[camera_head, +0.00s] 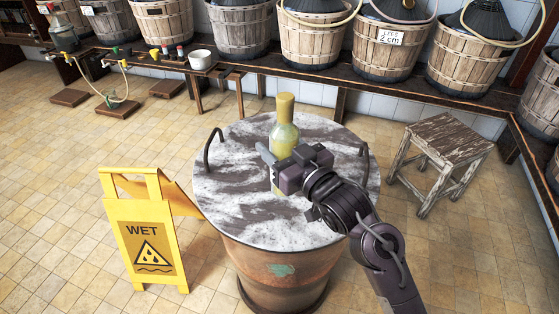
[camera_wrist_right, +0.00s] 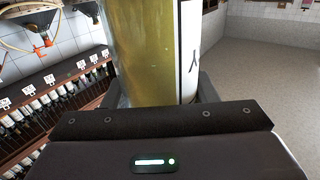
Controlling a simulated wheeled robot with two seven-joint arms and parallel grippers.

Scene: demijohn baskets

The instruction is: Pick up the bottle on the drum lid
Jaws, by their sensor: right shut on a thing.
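A yellow-green glass bottle (camera_head: 284,133) with a yellow top stands upright at the drum lid (camera_head: 232,213), which is grey and white with two dark handles. My right gripper (camera_head: 271,163) reaches in from the lower right and is shut on the bottle's body, hiding part of it. In the right wrist view the bottle (camera_wrist_right: 152,50), with a white label at its right side, fills the space between the fingers. The bottle's base is mostly hidden, so I cannot tell whether it touches the lid. My left gripper is not in view.
A yellow wet-floor sign (camera_head: 145,238) stands left of the drum (camera_head: 275,268). A worn wooden stool (camera_head: 447,142) stands to the right. Behind, a long bench (camera_head: 345,82) holds several demijohn baskets and a white bowl (camera_head: 202,59). Tiled floor is clear between.

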